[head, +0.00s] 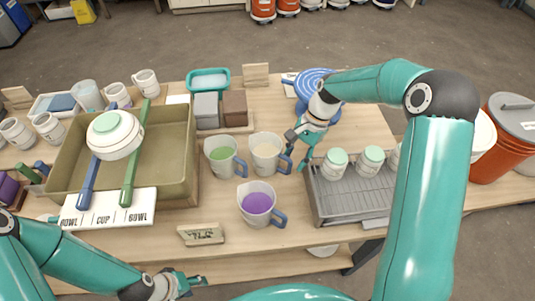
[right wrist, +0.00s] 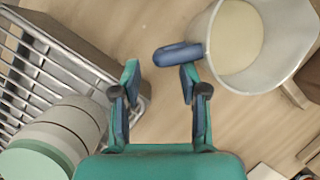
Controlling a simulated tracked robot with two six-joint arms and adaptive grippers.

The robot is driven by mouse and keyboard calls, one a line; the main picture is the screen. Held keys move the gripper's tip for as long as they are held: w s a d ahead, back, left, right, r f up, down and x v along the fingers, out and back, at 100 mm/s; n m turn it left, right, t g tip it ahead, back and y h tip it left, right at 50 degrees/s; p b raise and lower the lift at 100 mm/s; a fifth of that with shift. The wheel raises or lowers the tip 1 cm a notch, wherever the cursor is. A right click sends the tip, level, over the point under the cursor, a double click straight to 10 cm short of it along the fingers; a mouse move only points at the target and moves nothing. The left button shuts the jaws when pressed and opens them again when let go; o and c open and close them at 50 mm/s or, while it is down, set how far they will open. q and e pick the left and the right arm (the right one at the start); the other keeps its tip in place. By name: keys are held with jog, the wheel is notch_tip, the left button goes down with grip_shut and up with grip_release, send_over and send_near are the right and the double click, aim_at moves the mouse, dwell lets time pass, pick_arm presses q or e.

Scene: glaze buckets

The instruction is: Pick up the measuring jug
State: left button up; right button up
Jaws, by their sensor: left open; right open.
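Three light grey measuring jugs with blue handles stand on the table in the head view. One holds green glaze (head: 221,154), one cream glaze (head: 266,154), and the front one purple glaze (head: 258,203). My right gripper (head: 298,151) is open and empty, just right of the cream jug's handle. In the right wrist view, that jug (right wrist: 238,45) is at upper right. Its blue handle (right wrist: 178,54) points towards the open fingers (right wrist: 160,82), near the right-hand fingertip; I cannot tell whether they touch. My left gripper (head: 188,283) is open and empty at the table's front edge.
A grey drying rack (head: 325,210) with several lidded pots stands right of the jugs. An olive basin (head: 175,181) with a bowl across two sticks stands left. A small sign (head: 201,234) stands in front. Grey and brown boxes (head: 235,108) stand behind.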

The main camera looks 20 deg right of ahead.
aim_at(290, 168)
jog(key=x, duration=0.4)
jog(key=shift+f, duration=0.1)
jog(key=shift+s, duration=0.1)
grip_shut()
